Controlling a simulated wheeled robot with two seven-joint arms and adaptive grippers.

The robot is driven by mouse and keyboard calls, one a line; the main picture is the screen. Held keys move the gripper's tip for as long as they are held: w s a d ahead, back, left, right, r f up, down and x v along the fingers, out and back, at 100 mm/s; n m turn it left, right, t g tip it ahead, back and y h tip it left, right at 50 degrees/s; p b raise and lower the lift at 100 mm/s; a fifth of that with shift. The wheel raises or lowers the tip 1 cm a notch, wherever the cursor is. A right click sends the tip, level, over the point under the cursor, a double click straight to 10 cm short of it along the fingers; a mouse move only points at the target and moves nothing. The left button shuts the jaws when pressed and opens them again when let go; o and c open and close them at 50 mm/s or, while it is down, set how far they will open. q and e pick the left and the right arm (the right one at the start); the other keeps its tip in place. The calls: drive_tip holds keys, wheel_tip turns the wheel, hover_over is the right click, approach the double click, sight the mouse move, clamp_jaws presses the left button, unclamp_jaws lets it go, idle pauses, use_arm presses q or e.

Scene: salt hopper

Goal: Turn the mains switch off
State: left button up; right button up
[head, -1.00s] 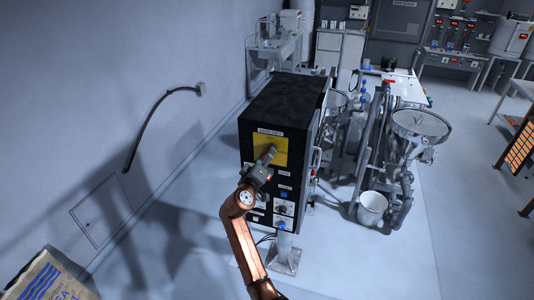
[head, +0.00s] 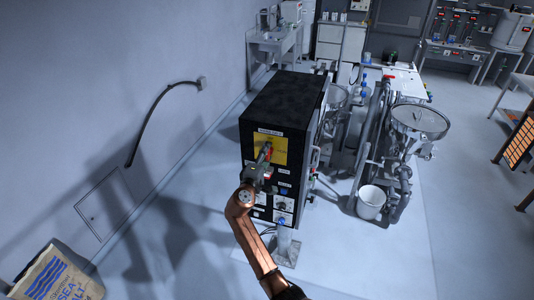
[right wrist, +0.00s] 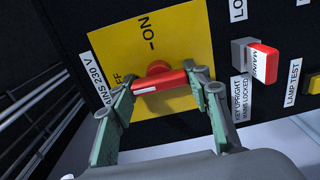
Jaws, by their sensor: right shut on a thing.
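The mains switch is a red handle (right wrist: 158,82) on a yellow plate (right wrist: 180,35). The plate also shows on the front of the black cabinet in the head view (head: 279,152). In the right wrist view the handle lies nearly level, its left end close to the partly hidden OFF mark (right wrist: 123,80). The ON mark (right wrist: 148,32) is above it, away from the handle's ends. My right gripper (right wrist: 160,84) has its two fingers shut on the handle; in the head view it is at the plate (head: 265,158). My left gripper is out of view.
A red-and-grey MAINS key piece (right wrist: 262,62) sticks out right of the plate. The black cabinet (head: 280,103) has more controls below. A hopper machine (head: 415,125) and a white bucket (head: 370,202) stand right. A salt sack (head: 58,275) is at lower left.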

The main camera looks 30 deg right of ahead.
drive_tip(key=shift+a, duration=0.1)
idle(0.4)
drive_tip(key=o, duration=1.1)
drive_tip(key=shift+o, duration=0.3)
drive_tip(key=v, duration=1.2)
drive_tip(key=shift+f, duration=0.1)
